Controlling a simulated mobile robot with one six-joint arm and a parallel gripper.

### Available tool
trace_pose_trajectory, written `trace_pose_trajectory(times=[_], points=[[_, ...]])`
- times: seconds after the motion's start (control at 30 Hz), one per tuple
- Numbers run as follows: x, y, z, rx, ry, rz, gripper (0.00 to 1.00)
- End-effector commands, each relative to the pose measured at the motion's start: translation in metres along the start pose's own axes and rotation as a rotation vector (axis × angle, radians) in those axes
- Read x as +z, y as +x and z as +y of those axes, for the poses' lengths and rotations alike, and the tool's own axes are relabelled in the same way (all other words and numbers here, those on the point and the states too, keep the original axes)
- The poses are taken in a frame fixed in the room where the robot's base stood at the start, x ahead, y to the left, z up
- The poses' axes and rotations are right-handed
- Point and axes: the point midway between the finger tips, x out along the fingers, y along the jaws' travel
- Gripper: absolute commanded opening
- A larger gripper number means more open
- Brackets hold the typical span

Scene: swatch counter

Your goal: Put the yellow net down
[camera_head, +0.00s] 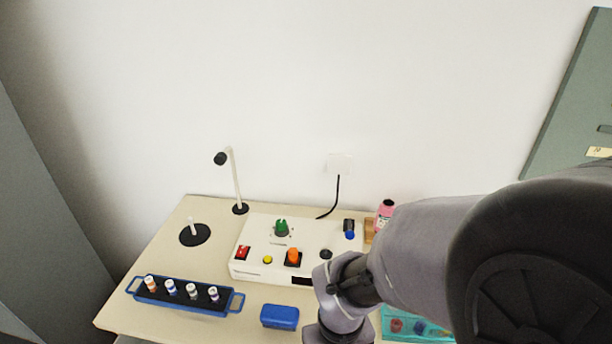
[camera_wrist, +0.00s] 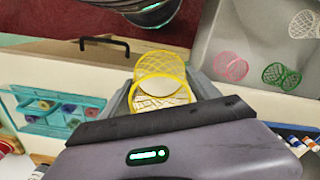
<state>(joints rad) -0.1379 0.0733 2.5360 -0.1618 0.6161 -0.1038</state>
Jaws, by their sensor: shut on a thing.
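The yellow net (camera_wrist: 160,63) is a mesh basket with an open round rim, seen in the wrist view. My gripper (camera_wrist: 161,94) is shut on it, with one grey finger on each side. A pale oval shows within the net; I cannot tell whether it is inside or behind. The head view does not show the net or my gripper's fingers; my arm reaches down out of its lower edge.
In the wrist view, a grey surface (camera_wrist: 240,42) at the upper right bears pink (camera_wrist: 231,66), green (camera_wrist: 281,76) and white (camera_wrist: 304,24) nets. A teal tray (camera_wrist: 30,127) lies left. In the head view, the counter (camera_head: 150,262) holds a white control box (camera_head: 262,273), a blue rack (camera_head: 180,303) and a blue box (camera_head: 280,316).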

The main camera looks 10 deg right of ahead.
Motion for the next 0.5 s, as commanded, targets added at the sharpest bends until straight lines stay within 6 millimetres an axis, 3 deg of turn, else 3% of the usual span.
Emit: trace_pose_trajectory(times=[0.03,0.1,0.23,0.4,0.5], points=[[-0.015,-0.004,0.007,0.000,0.005,-0.001,0.34],[-0.040,0.007,0.018,0.000,0.006,0.001,0.34],[-0.078,0.012,0.034,0.000,0.003,0.002,0.34],[-0.100,0.015,0.043,0.000,0.002,0.000,0.34],[-0.100,0.032,0.044,0.000,0.000,-0.001,0.34]])
